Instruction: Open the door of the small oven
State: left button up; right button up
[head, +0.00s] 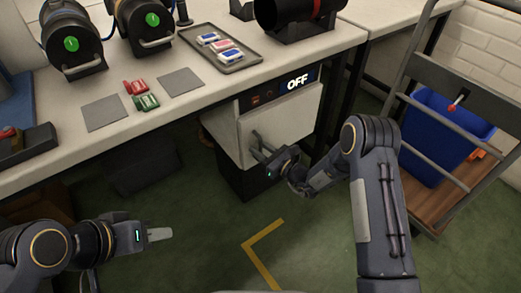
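My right gripper (261,149) is at the lower left part of the door front, where the handle would be. Its fingers touch or nearly touch the door. The handle is not clearly distinguishable from them, and I cannot tell whether they are closed on it. My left gripper (160,234) is low at the left, away from the oven and pointing right. I see no object at its pale fingertips.
The worktop (215,91) above bears dark cylinders with green marks (69,44), a tray (220,48) of small packs, and red and green blocks (141,95). A trolley with a blue bin (444,135) stands at right. Green floor is open in front, with a yellow line (262,262).

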grip_shut()
jog(key=shift+d, duration=0.1)
